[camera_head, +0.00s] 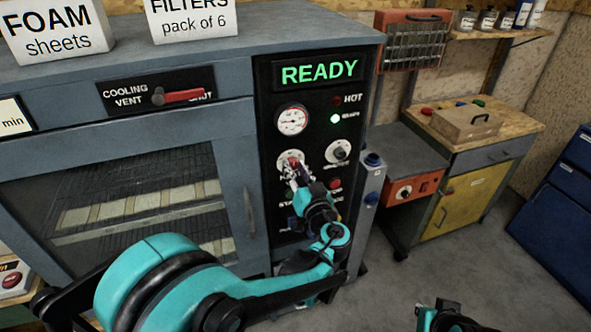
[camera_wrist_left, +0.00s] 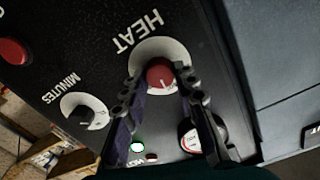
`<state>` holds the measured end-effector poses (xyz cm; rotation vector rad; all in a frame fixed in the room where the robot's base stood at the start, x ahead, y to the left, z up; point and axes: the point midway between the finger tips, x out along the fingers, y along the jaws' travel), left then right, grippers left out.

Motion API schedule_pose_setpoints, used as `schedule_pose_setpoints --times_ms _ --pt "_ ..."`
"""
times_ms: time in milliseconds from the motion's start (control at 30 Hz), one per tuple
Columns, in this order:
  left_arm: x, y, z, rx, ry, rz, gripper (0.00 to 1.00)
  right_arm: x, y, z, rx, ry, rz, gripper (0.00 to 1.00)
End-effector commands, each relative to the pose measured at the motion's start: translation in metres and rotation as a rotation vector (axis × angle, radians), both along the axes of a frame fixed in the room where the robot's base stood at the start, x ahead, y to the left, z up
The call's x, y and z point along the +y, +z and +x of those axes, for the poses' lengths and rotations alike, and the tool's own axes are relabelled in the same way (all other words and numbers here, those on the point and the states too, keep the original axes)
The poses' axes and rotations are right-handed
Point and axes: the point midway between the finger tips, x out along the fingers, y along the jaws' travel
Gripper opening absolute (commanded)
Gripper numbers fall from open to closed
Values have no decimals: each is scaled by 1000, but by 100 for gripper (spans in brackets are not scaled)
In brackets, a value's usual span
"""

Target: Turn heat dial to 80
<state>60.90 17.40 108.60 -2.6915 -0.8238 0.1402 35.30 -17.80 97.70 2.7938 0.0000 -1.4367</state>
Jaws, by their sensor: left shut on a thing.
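The heat dial (camera_wrist_left: 160,76) is a red knob on a pale round scale plate, under the word HEAT in the left wrist view. In the head view its scale plate (camera_head: 291,158) shows on the black control panel (camera_head: 264,110), partly hidden by my left gripper (camera_head: 296,172). In the left wrist view my left gripper (camera_wrist_left: 157,82) has its two black fingers on either side of the red knob, shut on it. The scale's numbers are too small to read. My right gripper (camera_head: 447,318) shows at the bottom edge of the head view, and its fingers are not clear.
A minutes dial (camera_head: 338,152) sits right of the heat dial, with a round gauge (camera_head: 292,120) above. The green READY display (camera_head: 319,72) is lit. The oven door handle (camera_head: 249,212) is left of the panel. A workbench (camera_head: 470,150) stands to the right.

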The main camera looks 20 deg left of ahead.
Motion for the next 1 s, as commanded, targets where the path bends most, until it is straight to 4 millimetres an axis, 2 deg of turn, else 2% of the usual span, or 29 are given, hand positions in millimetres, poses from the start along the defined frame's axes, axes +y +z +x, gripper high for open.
schedule_pose_setpoints --times_ms 700,1000 --pt "-1 -1 0 357 1 527 0 0 1 0 0 0 0 0" --pt "-1 -1 0 470 0 694 0 0 1 0 0 0 0 0"
